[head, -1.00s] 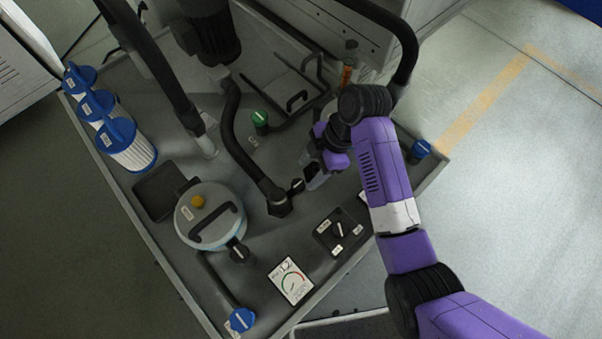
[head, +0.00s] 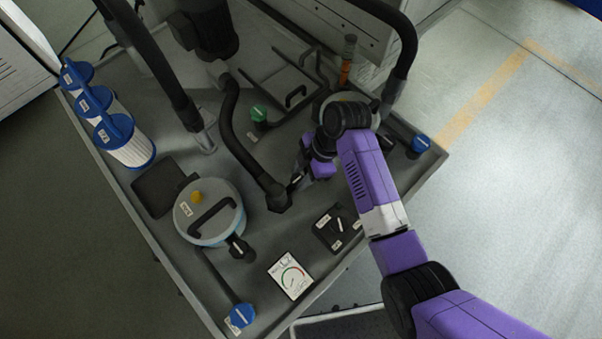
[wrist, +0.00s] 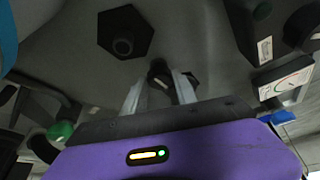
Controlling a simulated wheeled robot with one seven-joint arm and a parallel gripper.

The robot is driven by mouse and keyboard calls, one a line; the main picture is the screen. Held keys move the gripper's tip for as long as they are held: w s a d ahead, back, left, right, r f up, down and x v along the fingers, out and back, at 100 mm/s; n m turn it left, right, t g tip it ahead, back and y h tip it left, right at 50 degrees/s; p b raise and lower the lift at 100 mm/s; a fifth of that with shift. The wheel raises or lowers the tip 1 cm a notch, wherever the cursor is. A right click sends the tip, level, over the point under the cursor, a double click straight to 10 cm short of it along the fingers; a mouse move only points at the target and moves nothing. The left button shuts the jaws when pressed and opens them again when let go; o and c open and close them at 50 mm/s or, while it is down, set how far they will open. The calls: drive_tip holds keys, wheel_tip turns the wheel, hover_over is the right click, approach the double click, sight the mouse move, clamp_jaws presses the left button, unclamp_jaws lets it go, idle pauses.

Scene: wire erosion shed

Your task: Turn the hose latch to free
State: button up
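The hose latch, a small dark knob (wrist: 160,73), shows in the wrist view between and just beyond my two pale fingertips. My gripper (wrist: 159,88) is open, with a finger on either side of the knob; I cannot tell whether either touches it. In the head view my gripper (head: 299,174) is low over the bench beside the black hose end fitting (head: 279,201), and it mostly hides the latch. A black hexagonal fitting (wrist: 123,34) shows above the fingers in the wrist view.
A round lidded pot (head: 208,228) stands left of the hose end. A dial switch (head: 338,230) and a gauge card (head: 290,275) lie nearer the bench front. A green knob (head: 258,114) and hoses are behind. Blue-capped filters (head: 126,142) line the left edge.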

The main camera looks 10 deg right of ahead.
clamp_jaws()
